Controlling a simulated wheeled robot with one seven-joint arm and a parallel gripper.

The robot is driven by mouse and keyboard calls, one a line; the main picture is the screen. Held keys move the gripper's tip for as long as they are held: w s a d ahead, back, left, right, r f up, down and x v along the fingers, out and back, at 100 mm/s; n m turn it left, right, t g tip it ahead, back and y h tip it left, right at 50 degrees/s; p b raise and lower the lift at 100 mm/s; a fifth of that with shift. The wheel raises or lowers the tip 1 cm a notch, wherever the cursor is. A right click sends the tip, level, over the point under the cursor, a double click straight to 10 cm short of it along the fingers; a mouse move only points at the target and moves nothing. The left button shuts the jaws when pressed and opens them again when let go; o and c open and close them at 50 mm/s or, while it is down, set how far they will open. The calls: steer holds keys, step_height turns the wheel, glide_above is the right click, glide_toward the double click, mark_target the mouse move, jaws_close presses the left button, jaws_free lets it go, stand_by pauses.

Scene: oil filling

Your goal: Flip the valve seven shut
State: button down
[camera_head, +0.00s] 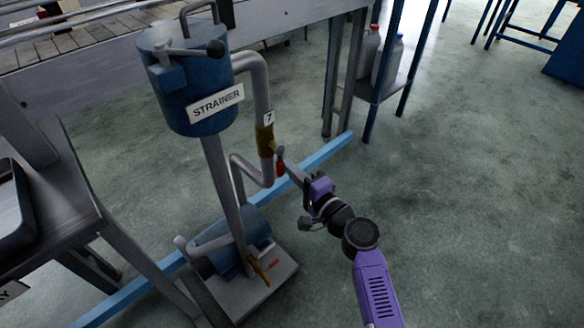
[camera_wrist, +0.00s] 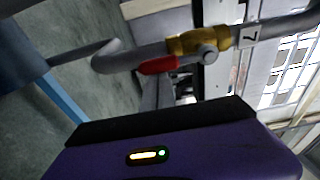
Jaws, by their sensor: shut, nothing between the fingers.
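Valve seven is a brass valve body (camera_head: 265,141) on a grey vertical pipe, under a white "7" label (camera_head: 268,118). Its red handle (camera_head: 281,169) points down, roughly along the pipe. In the wrist view the brass body (camera_wrist: 198,41), the "7" label (camera_wrist: 249,36) and the red handle (camera_wrist: 158,65) show above my gripper. My gripper (camera_head: 283,160) is shut and empty, with its fingertips close beside the red handle. The fingers also show in the wrist view (camera_wrist: 153,85), just below the handle. I cannot tell if they touch it.
The blue strainer tank (camera_head: 190,85) stands above a blue pump (camera_head: 232,235) on a grey base. A blue floor beam (camera_head: 325,152) runs behind the pipe. Open floor lies to the right.

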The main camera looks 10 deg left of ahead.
steer(key=shift+s+a+m+p, duration=0.25)
steer(key=shift+m+p, duration=0.15)
steer(key=shift+p, duration=0.05)
steer(key=s+m+p, duration=0.1)
steer(key=a+m+p, duration=0.1)
steer(key=m+p, duration=0.1)
steer(key=shift+s+a+g, duration=0.1)
steer(key=shift+s+g, duration=0.2)
steer(key=shift+s, duration=0.05)
steer(key=s+a+r+m+g+p, duration=0.2)
steer(key=s+a+r+m+p, duration=0.2)
steer(key=m+p, duration=0.7)
steer(key=s+r+p, duration=0.1)
steer(key=p, duration=0.2)
steer(key=shift+m, duration=0.4)
steer(key=shift+r, duration=0.2)
steer(key=shift+f, duration=0.1)
step_height(320, 180, down, 5)
steer(key=b, duration=0.4)
steer(key=p+v, duration=0.3)
steer(key=v, duration=0.6)
steer(key=shift+d+r, duration=0.2)
steer(key=shift+r, duration=0.25)
